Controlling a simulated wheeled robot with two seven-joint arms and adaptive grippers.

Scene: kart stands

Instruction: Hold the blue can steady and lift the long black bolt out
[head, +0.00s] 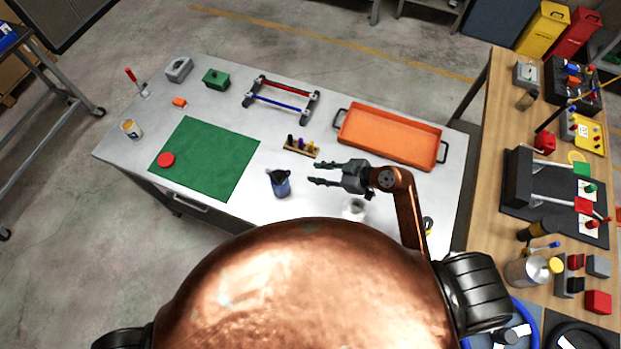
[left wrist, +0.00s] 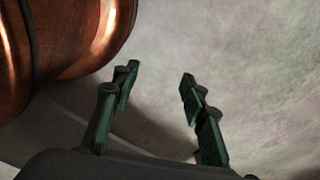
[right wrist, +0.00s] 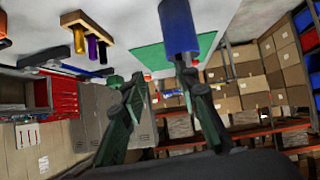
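The blue can (head: 281,187) stands on the grey table, just right of the green mat. Dark pieces (head: 271,173) show at its mouth; I cannot clearly tell the long black bolt from them. My right gripper (head: 314,173) is open and empty, right of the can, with its fingers pointing left at it.
A green mat (head: 215,160) with a red disc (head: 166,160) lies left of the can. A wooden block with coloured pegs (head: 301,148) and an orange tray (head: 390,135) lie behind my right gripper. A crowded wooden bench (head: 500,120) stands at the right.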

